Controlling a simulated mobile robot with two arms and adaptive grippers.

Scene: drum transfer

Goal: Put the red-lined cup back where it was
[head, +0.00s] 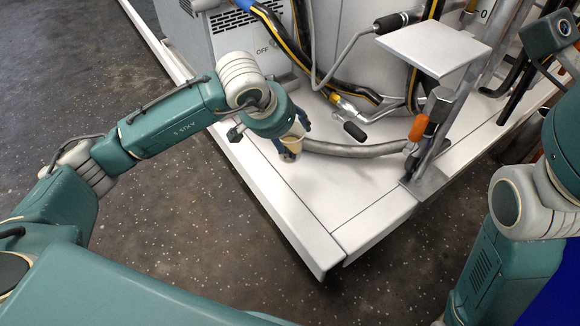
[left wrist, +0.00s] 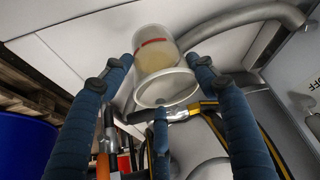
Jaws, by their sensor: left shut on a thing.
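The red-lined cup (head: 291,146) is a small translucent cup with pale yellowish contents, at the white platform's front left part. In the left wrist view the cup (left wrist: 158,52) shows a short red line on its wall, and its round rim faces the camera. My left gripper (head: 297,130) is shut on the cup, with dark blue fingers on both sides of it. The cup looks about upright. I cannot tell whether its base touches the platform. My right arm shows at the right of the head view, but its gripper is out of view.
The white platform (head: 340,225) has clear room in front of the cup. A grey hose (head: 350,150) curves close beside the cup. A grey machine (head: 245,45) marked OFF stands behind. A metal post with a square plate (head: 435,47) and an orange handle (head: 419,127) stand to the right.

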